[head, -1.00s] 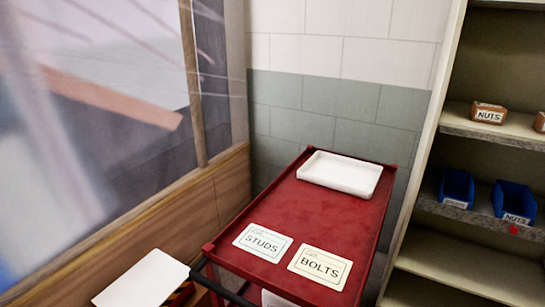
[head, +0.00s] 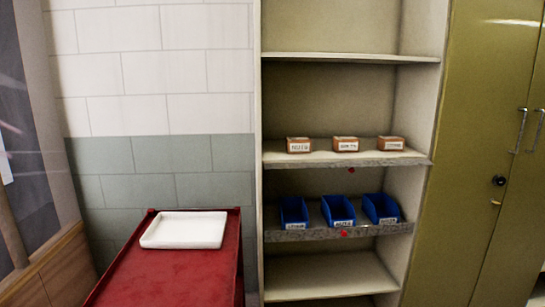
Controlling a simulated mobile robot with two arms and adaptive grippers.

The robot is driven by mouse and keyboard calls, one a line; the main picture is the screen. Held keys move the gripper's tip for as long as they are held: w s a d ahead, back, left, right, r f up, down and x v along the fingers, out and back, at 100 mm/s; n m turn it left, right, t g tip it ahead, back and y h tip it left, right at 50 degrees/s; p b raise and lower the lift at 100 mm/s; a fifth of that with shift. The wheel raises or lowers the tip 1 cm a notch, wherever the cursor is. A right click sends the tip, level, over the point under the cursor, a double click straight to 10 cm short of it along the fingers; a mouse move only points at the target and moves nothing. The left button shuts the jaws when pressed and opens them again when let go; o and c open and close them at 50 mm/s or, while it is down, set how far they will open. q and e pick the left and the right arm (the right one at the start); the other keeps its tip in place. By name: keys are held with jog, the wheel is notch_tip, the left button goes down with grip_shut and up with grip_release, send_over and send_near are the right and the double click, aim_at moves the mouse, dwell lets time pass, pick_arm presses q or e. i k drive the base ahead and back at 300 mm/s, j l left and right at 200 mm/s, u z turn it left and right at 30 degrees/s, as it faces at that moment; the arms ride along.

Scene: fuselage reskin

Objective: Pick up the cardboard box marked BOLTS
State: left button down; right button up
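Three small cardboard boxes stand in a row on a shelf of the open rack: a left box (head: 299,145), a middle box (head: 346,144) and a right box (head: 392,143). Each has a white label on its front, too small and blurred to read now. In the earlier view the left one's label seems to read NUTS. I cannot tell which box is marked BOLTS. Neither of my grippers is in view.
Below stand three blue bins (head: 338,210) on the rack (head: 330,276). A red trolley (head: 170,275) with a white tray (head: 185,230) is at left, near the rack. An olive cabinet (head: 480,170) is at right. Red marks sit on two shelf edges.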

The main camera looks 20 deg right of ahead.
aim_at(341, 144)
jog(key=z, duration=1.2)
jog(key=i+l+u, duration=0.15)
jog(key=u, duration=0.2)
jog(key=i+l+u, duration=0.1)
jog(key=u, duration=0.3)
jog(key=i+l+u, duration=0.1)
jog(key=l+u, duration=0.25)
jog(key=j, duration=0.1)
